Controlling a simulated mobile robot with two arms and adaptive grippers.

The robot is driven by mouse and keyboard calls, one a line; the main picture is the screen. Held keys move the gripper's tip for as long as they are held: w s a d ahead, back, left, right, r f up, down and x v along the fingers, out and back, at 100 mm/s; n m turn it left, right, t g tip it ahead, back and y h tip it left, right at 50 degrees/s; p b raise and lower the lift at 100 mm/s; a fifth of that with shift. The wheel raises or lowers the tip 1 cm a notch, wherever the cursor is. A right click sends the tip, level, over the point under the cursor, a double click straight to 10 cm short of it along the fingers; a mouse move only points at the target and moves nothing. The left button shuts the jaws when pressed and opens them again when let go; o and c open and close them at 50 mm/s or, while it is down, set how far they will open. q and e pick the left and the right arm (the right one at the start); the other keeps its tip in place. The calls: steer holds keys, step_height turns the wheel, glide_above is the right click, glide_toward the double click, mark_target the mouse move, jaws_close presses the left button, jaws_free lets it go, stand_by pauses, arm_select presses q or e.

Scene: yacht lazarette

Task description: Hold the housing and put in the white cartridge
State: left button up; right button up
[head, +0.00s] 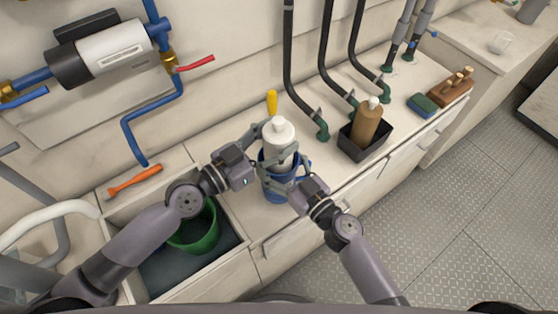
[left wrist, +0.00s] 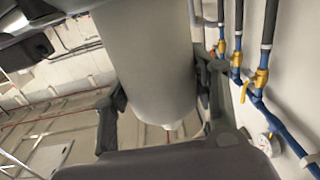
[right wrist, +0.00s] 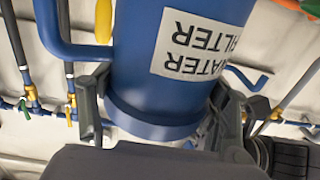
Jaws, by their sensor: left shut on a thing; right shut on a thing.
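The white cartridge (head: 281,132), with a small white cap, stands upright at the mouth of the blue housing (head: 277,188). My left gripper (head: 272,146) is shut around the cartridge's side. In the left wrist view the cartridge (left wrist: 160,65) fills the space between the fingers, its nippled end showing. My right gripper (head: 287,170) is shut on the housing, which stands on the counter. In the right wrist view the housing (right wrist: 135,75) shows a side handle and a white WATER FILTER label. The cartridge's lower end is hidden, so I cannot tell how deep it sits.
A yellow-handled tool (head: 272,102) is behind the housing. A black bin (head: 365,146) holding a brown bottle (head: 367,122) stands to the right, near hoses and a sponge (head: 423,104). An orange tool (head: 133,181) and a green bucket (head: 196,231) in an open compartment are left.

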mark_target(277, 120)
arm_select(q)
steer(key=o, duration=1.7)
steer(key=shift+o, duration=0.2)
step_height(277, 120, up, 10)
steer(key=shift+r, duration=0.1)
arm_select(e)
steer(key=o, duration=1.5)
steer(key=shift+c, duration=0.2)
steer(key=shift+s, duration=0.1)
steer(key=v, duration=1.2)
